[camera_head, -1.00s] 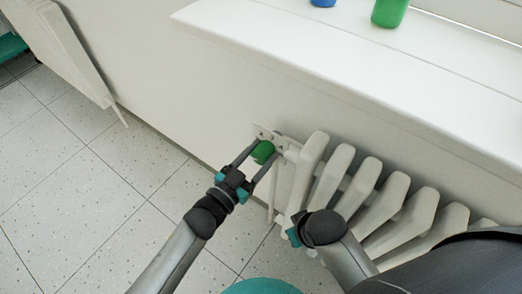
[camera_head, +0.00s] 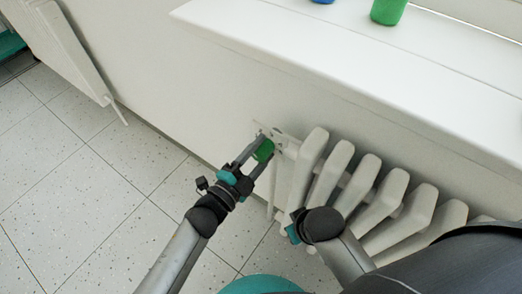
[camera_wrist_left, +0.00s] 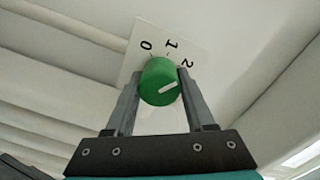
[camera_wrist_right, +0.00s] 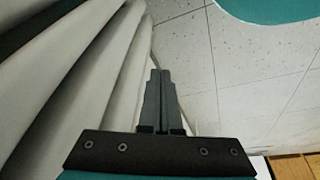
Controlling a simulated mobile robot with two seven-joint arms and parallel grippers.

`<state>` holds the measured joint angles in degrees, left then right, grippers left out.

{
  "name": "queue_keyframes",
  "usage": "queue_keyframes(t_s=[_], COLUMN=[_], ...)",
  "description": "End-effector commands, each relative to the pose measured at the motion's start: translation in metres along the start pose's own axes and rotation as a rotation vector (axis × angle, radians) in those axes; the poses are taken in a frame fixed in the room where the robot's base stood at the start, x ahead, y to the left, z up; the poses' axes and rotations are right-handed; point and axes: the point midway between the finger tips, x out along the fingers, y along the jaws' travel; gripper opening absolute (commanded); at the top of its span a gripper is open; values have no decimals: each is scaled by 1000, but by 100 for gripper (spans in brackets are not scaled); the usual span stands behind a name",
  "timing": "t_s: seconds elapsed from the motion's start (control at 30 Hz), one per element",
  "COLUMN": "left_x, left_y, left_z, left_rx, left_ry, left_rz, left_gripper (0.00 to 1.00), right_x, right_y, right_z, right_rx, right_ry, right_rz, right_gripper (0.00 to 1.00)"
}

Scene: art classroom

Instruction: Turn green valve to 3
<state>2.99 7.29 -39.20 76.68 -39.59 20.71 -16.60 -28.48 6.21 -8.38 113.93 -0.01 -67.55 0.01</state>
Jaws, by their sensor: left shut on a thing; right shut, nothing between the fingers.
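In the left wrist view the green valve (camera_wrist_left: 156,75) stands before a white plate (camera_wrist_left: 143,45) marked 0, 1 and 2; no 3 shows. The knob's white mark points right and slightly up, roughly toward the 2; I cannot tell the exact setting. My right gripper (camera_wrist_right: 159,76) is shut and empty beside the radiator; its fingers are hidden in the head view.
The white radiator (camera_head: 347,175) runs right from the valve, close to my right arm. A windowsill (camera_head: 300,45) juts out above, carrying a green object (camera_head: 388,10) and a blue one (camera_head: 322,1). The tiled floor (camera_head: 90,190) at the left is clear.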

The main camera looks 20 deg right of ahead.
Motion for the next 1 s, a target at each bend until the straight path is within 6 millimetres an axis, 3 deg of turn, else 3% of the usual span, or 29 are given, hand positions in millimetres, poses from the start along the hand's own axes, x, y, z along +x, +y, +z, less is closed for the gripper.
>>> queue_keyframes(t_s=[0.33,1.0], left_x=[0,0], left_y=[2,3], left_z=[1,2], left_rx=[330,930], left_ry=[-8,-18], left_rz=[-2,-6], left_gripper=[0,0], right_x=[-10,-58], right_y=[0,3], right_z=[-4,-24], right_rx=[4,5], right_ry=[11,89], right_rz=[0,7], right_gripper=[0,0])
